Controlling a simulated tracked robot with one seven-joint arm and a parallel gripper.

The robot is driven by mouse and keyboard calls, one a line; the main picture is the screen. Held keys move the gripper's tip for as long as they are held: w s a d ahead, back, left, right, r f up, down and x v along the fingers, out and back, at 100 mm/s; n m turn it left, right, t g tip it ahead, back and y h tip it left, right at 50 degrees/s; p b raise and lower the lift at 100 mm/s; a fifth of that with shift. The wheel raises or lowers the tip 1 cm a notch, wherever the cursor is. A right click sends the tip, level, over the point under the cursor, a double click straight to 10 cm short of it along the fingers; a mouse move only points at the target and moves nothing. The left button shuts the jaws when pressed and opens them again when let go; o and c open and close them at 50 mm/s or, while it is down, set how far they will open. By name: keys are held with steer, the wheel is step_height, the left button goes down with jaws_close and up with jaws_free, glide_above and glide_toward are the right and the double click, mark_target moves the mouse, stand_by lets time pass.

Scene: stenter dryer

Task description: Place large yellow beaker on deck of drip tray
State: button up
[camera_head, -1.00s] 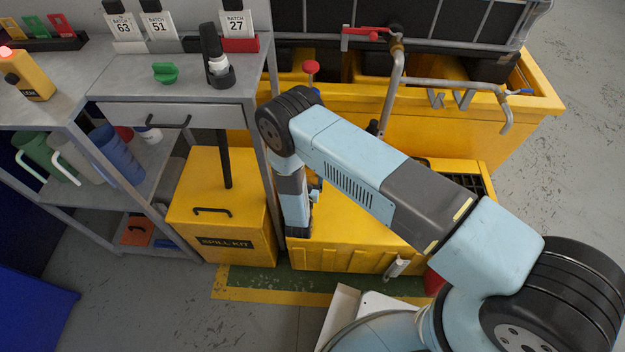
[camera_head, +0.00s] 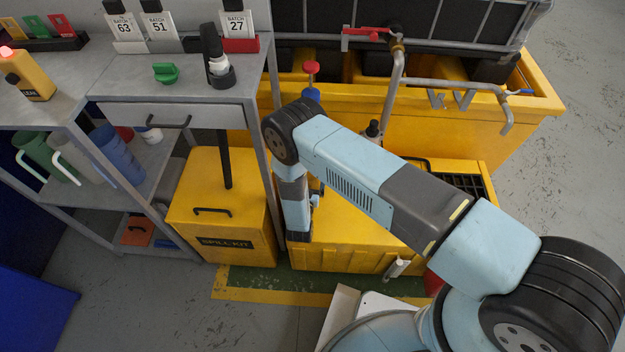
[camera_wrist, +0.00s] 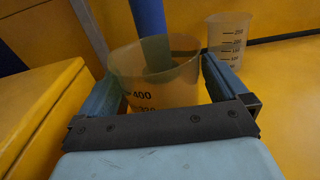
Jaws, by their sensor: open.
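A large translucent yellowish beaker (camera_wrist: 158,88) with a 400 mark stands between the fingers of my gripper (camera_wrist: 160,78) in the wrist view. My gripper is open, with one finger on each side of the beaker; I cannot tell whether either touches it. Its lower part is hidden by my gripper's palm. A smaller clear graduated beaker (camera_wrist: 228,40) stands behind and to the right on a yellow surface. The yellow drip tray (camera_head: 350,260) is behind my arm in the head view, with a dark grating (camera_head: 468,184) at its right. The head view does not clearly show my gripper or the beakers.
A yellow spill kit box (camera_head: 220,215) stands close left of my wrist. A blue upright post (camera_wrist: 148,18) rises behind the large beaker. Pipework with a red-handled valve (camera_head: 365,32) overhangs the larger yellow bund (camera_head: 450,125). Grey shelving (camera_head: 100,165) holds jugs.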

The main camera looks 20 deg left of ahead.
steer(key=v, duration=1.2)
steer(key=shift+r, duration=0.15)
